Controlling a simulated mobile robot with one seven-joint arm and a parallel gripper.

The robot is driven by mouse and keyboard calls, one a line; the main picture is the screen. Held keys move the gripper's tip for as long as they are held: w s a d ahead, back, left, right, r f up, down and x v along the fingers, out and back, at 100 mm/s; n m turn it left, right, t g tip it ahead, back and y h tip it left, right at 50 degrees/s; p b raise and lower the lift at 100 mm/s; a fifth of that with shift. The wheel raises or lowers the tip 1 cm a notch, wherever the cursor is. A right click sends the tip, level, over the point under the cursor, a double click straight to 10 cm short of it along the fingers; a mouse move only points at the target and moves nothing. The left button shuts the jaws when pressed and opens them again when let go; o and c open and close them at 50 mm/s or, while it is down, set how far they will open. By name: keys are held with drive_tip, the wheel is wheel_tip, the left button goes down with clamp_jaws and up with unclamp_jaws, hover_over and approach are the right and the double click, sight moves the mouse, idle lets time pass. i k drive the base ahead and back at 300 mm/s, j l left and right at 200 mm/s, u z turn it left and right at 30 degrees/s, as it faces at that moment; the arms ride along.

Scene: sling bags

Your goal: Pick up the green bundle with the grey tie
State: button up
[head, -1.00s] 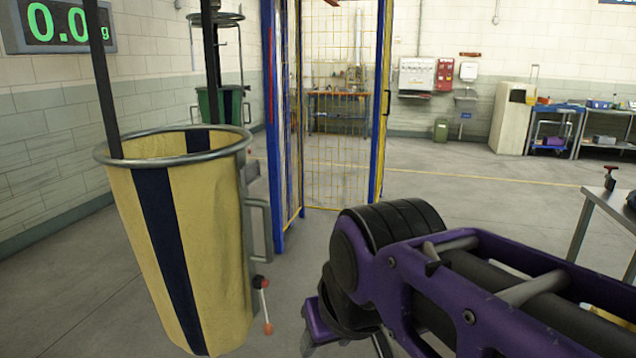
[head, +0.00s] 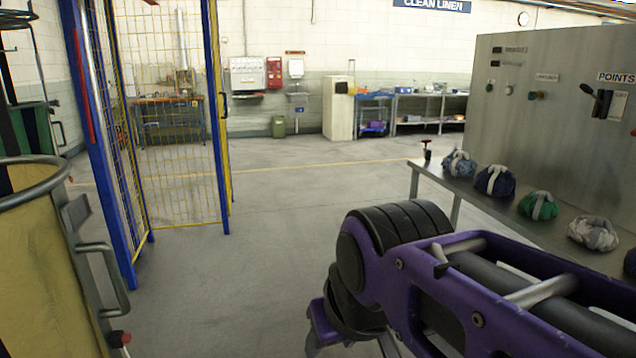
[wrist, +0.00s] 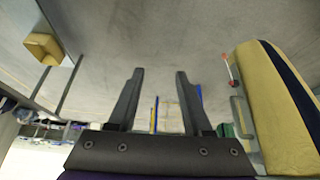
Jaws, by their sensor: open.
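The green bundle (head: 527,206) with a grey tie sits on the metal bench at the right of the head view. It lies between a navy bundle (head: 484,182) and a grey-and-white patterned bundle (head: 593,233). My gripper (wrist: 159,72) is open in the wrist view, with nothing between its two dark fingers and grey floor beyond them. In the head view my purple arm reaches over the floor, left of the bench and apart from the bundles. I cannot pick out the green bundle in the wrist view.
A light blue bundle (head: 458,165) sits at the bench's far end. A metal cabinet (head: 550,100) rises behind the bench (head: 480,208). A yellow sling bag (head: 40,270) hangs at the left. A blue-framed mesh gate (head: 175,110) stands beyond it. The middle floor is clear.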

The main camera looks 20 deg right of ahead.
sight(539, 205)
drive_tip(key=z, duration=1.85)
drive_tip(key=i+j+z, duration=0.1)
drive_tip(key=z, duration=0.8)
drive_tip(key=i+j+z, duration=0.15)
drive_tip(key=j+z, duration=0.2)
drive_tip(key=i+j+z, duration=0.15)
drive_tip(key=j+z, duration=0.2)
drive_tip(key=i+j+z, duration=0.15)
drive_tip(key=j, duration=0.2)
drive_tip(key=j+z, duration=0.1)
drive_tip(key=j, duration=0.3)
